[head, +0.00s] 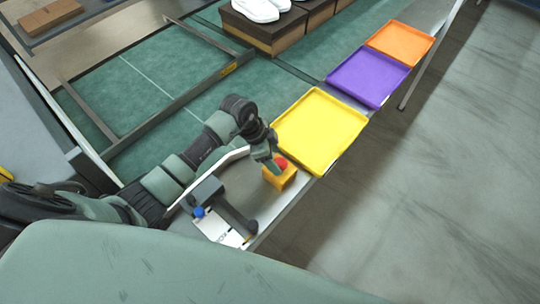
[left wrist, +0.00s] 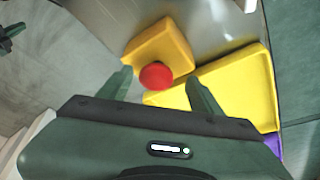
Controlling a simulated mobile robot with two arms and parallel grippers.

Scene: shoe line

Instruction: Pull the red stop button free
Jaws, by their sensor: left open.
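The red stop button (head: 281,163) sits on a yellow box (head: 285,178) on the grey metal table, near its right edge. In the left wrist view the red button (left wrist: 156,75) stands out from a face of the yellow box (left wrist: 162,45). My left gripper (head: 271,160) is at the button in the head view and hides part of it and the box. In the left wrist view my left gripper (left wrist: 158,88) is open, one finger on each side of the button, with gaps to both.
A yellow tray (head: 322,171), a purple tray (head: 369,103) and an orange tray (head: 401,62) line the table beyond the box. A dark handheld device (head: 236,216) and a white card lie nearer me. White shoes (head: 255,10) stand on a box at the back.

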